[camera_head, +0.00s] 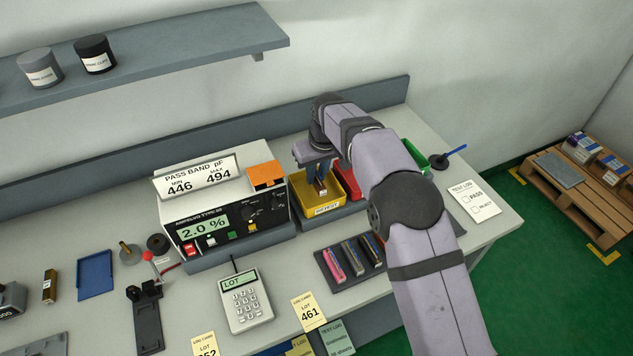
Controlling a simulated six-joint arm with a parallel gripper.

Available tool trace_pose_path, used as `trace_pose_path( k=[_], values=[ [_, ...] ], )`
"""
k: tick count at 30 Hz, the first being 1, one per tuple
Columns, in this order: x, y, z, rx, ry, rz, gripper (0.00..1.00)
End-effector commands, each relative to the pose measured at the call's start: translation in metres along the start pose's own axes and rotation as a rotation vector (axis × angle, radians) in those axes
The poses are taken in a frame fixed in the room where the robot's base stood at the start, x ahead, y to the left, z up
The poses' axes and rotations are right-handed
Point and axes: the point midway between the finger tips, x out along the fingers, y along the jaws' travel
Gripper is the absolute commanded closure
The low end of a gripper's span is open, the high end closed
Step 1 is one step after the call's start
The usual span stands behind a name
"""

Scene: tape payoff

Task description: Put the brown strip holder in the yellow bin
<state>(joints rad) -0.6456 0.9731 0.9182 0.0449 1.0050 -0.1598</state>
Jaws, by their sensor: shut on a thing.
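The yellow bin (324,209) stands on the bench right of the black meter, with a white label on its front. My gripper (319,184) points down at the bin's opening. Its blue fingers are shut on a small brown piece, which looks like the brown strip holder (321,188). The piece is mostly hidden between the fingers. It is at or just inside the bin's mouth; I cannot tell whether it touches the bin floor.
A red bin (351,184) stands right beside the yellow one, and a green bin (416,155) is beyond my arm. A dark tray (345,283) with pink and dark holders lies in front. The meter (232,222) stands close on the left.

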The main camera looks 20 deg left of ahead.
Motion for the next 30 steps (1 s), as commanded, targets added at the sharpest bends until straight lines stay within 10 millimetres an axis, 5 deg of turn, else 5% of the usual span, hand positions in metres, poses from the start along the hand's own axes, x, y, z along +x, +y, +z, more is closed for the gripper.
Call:
trace_pose_path(
  k=[11, 24, 25, 27, 30],
  values=[
    [0.033, 0.0, 0.009, 0.0, -0.002, 0.0, 1.0],
    [0.04, 0.0, 0.011, 0.0, -0.001, 0.0, 1.0],
    [0.039, 0.0, 0.011, 0.0, -0.001, 0.0, 0.79],
    [0.039, 0.0, 0.011, 0.0, -0.001, 0.0, 0.65],
    [0.039, 0.0, 0.011, 0.0, -0.001, 0.0, 0.65]
  ],
)
